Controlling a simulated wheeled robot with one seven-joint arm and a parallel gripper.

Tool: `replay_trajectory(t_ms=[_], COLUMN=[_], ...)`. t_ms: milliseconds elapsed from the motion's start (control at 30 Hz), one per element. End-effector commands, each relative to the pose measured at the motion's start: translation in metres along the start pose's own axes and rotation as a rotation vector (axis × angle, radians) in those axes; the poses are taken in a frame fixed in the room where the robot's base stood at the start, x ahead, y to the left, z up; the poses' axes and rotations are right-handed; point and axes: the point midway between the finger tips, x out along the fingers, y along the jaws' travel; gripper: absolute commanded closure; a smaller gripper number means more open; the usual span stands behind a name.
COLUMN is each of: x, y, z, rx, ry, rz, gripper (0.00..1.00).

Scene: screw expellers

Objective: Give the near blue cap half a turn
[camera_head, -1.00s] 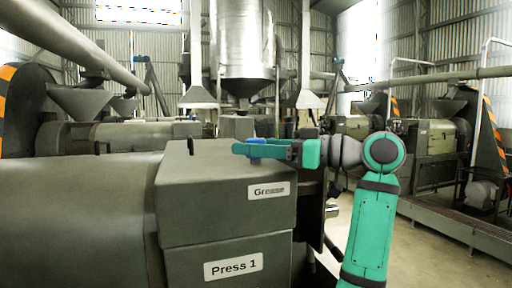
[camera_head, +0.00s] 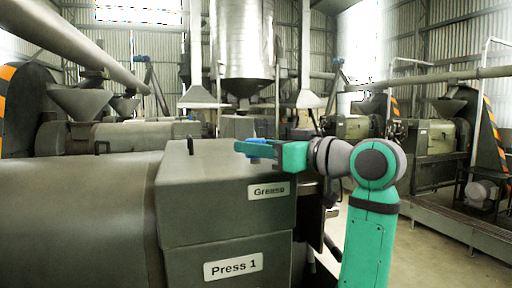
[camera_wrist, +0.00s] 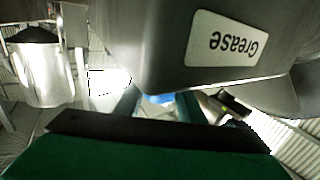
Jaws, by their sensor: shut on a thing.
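The near blue cap (camera_head: 260,152) is on top of the grey press housing, above the "Grease" label (camera_head: 269,191). My gripper (camera_head: 254,148) reaches in from the right, level with the housing top, and its green fingers are shut on the cap, hiding much of it. In the wrist view a strip of the blue cap (camera_wrist: 158,98) shows between my two fingers, beneath the housing edge. The cap's exact angle cannot be told.
The Press 1 housing (camera_head: 225,220) fills the lower left, with a small dark upright handle (camera_head: 190,146) on top. A large metal silo (camera_head: 241,50) and more presses stand behind. Open floor (camera_head: 425,262) lies at the right.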

Motion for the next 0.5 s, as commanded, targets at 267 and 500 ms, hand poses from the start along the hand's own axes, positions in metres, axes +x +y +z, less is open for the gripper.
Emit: replay_trajectory(t_ms=[267,500], x=[-0.0007,-0.0002], y=[-0.001,-0.0018], z=[-0.0003,-0.001], rx=[-0.004,-0.004], ry=[0.002,0.002], rz=[0.265,0.492], gripper=[0.87,0.87])
